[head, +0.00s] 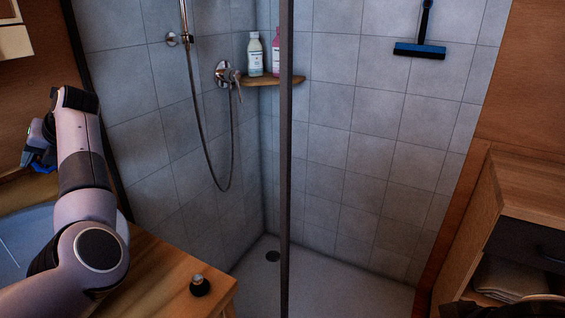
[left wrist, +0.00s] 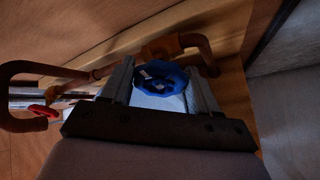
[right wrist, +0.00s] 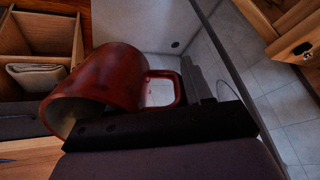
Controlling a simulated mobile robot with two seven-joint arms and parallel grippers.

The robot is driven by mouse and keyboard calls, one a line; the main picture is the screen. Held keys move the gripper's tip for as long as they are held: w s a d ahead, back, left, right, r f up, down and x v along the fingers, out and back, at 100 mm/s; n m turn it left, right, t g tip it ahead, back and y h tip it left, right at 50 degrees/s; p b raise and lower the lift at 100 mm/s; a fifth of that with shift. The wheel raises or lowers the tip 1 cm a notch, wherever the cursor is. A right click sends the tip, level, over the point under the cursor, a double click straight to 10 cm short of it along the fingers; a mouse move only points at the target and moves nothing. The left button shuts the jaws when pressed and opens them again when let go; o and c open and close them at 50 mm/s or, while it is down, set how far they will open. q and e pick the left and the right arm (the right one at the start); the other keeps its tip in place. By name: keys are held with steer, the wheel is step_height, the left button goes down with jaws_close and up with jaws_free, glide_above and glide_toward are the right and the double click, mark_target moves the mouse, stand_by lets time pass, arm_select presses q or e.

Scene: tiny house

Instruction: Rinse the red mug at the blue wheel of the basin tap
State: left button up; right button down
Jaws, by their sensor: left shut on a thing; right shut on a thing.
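The blue wheel (left wrist: 160,78) of the tap sits between the fingers of my left gripper (left wrist: 163,84) in the left wrist view, and they are shut on it. In the head view my left gripper (head: 38,152) is at the far left, above the basin (head: 22,245). The copper-coloured tap (left wrist: 20,70) has a red wheel (left wrist: 42,111) at the left of the left wrist view. The red mug (right wrist: 112,75) lies tipped in the right wrist view, its mouth toward the lower left. My right gripper (right wrist: 195,82) is shut on its handle. The mug is outside the head view.
A wooden counter (head: 165,275) with a small dark, metal-topped object (head: 200,286) is beside the basin. A shower with a dark upright post (head: 286,150) fills the middle. A wooden shelf unit (head: 530,180) stands at the right, holding a folded towel (right wrist: 38,76).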

arm_select(q)
steer(key=shift+r+m+p, duration=0.15)
steer(key=shift+m+p, duration=0.2)
steer(key=shift+m, duration=0.15)
steer(key=o, duration=1)
steer(key=shift+o, duration=0.2)
steer(key=b+v, duration=0.1)
steer(key=v, duration=1.1)
steer(key=shift+d+f, duration=0.2)
steer(key=shift+d, duration=0.05)
